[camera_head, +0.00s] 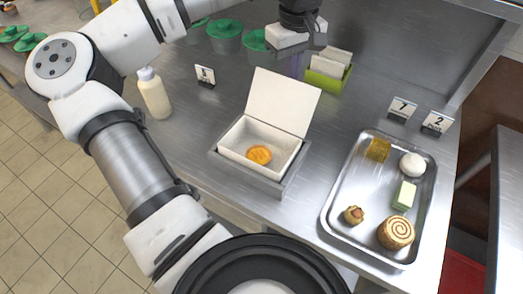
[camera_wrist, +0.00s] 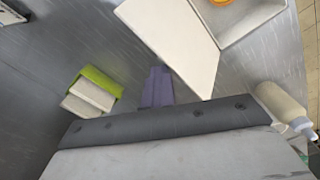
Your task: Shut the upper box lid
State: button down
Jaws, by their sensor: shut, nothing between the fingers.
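The white box (camera_head: 253,138) stands in a grey holder (camera_head: 247,177) on the steel counter, with a round orange item (camera_head: 259,154) inside. Its lid (camera_head: 283,100) is open and stands up at the far side, leaning back. The wrist view also shows the lid (camera_wrist: 175,40) and part of the box (camera_wrist: 245,18). My gripper (camera_head: 297,68) is behind the lid, its fingers pointing down and partly hidden by it. In the wrist view the purple-grey fingers (camera_wrist: 157,76) are together and empty, close to the lid's edge; I cannot tell whether they touch it.
A green holder with white cards (camera_head: 328,72) stands right of my gripper. A metal tray of pastries (camera_head: 336,204) is at the right, with number signs (camera_head: 402,108) behind it. A squeeze bottle (camera_head: 154,94) and green-lidded containers (camera_head: 225,32) are left. Counter between box and bottle is clear.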

jog(key=shift+s+a+f, duration=0.2)
jog(key=shift+s+f, duration=0.1)
jog(key=shift+f, duration=0.1)
jog(key=shift+s+a+r+b, duration=0.15)
jog(key=shift+s+a, duration=0.35)
jog(key=shift+s, duration=0.35)
jog(key=shift+s+a+r+b, duration=0.15)
jog(key=shift+s+a, duration=0.3)
jog(key=shift+s, duration=0.4)
jog(key=shift+s+a+f, duration=0.1)
jog(key=shift+a+f, duration=0.05)
jog(key=shift+a, duration=0.2)
jog(key=shift+s, duration=0.2)
jog(key=shift+s+r, duration=0.1)
jog(key=shift+r, duration=0.2)
jog(key=shift+d, duration=0.1)
jog(key=shift+w+r, duration=0.2)
notch_tip(320, 180, up, 8)
jog(key=p, duration=0.5)
